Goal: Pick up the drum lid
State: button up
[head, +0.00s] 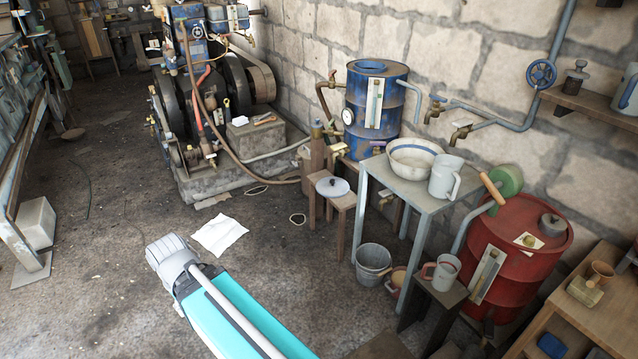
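Several parts here could be a drum lid, and I cannot tell which one is named. A blue round lid (371,66) lies on top of the blue drum (388,92) by the wall. A grey round cap (552,224) sits on the red drum (512,262) at the right. A pale round lid with a dark knob (332,187) lies on a small wooden stool (343,201). My teal arm with a grey joint shows at the bottom, apart from all of these. My gripper's fingers do not show.
A grey table (416,187) holds a bowl (413,155) and a jug (445,177). A bucket (373,264) stands on the floor. A large engine (205,90) stands at the back. The floor left of the stool is mostly open, with a white sheet (219,234).

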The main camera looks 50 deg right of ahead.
aim_at(329, 186)
jog(key=z, duration=0.2)
jog(key=i, duration=1.5)
jog(key=z, duration=1.05)
jog(key=i, duration=0.85)
jog(key=z, duration=0.45)
jog(key=k, duration=0.6)
jog(key=z, duration=0.15)
jog(key=i, duration=0.55)
